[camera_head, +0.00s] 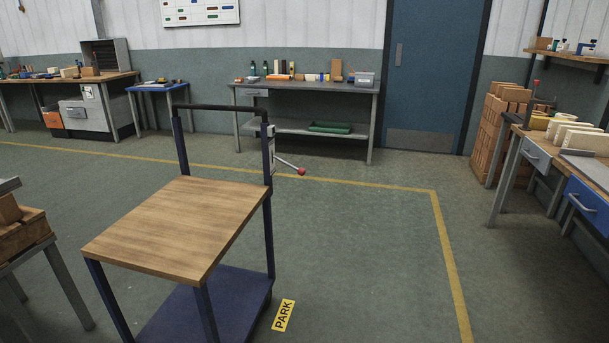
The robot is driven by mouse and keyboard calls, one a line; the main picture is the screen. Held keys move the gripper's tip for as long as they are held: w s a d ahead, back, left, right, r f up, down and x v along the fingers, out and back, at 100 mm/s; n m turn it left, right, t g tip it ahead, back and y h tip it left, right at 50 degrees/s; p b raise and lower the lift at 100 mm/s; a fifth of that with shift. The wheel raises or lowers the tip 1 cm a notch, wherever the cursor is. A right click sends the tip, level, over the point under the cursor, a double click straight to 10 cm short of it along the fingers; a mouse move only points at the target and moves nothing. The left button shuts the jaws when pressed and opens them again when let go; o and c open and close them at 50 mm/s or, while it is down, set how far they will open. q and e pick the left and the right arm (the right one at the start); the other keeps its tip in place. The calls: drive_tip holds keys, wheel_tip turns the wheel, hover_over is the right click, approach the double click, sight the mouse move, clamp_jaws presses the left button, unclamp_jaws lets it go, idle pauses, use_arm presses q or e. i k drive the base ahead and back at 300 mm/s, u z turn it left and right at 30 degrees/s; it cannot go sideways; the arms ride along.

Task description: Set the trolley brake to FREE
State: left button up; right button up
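The trolley (180,228) stands left of centre in the head view, with a bare wooden top, dark blue frame and a lower deck. Its black push handle (220,107) is at the far side. The brake lever (288,164) has a red knob (301,171) and sticks out to the right from a small grey plate (271,145) on the right handle post. Any lettering on that plate is too small to read. A yellow PARK sign (284,315) lies on the floor by the lower deck. Neither of my grippers shows.
A workbench with bricks (25,240) is close at the left. Another bench with a blue drawer (588,198) and a brick stack (492,125) line the right side. A grey table (310,90) stands at the back wall. The floor right of the trolley, up to the yellow line (447,255), is clear.

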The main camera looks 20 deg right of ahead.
sight(302, 170)
drive_tip(key=u, duration=0.5)
drive_tip(key=i, duration=1.15)
drive_tip(key=z, duration=0.15)
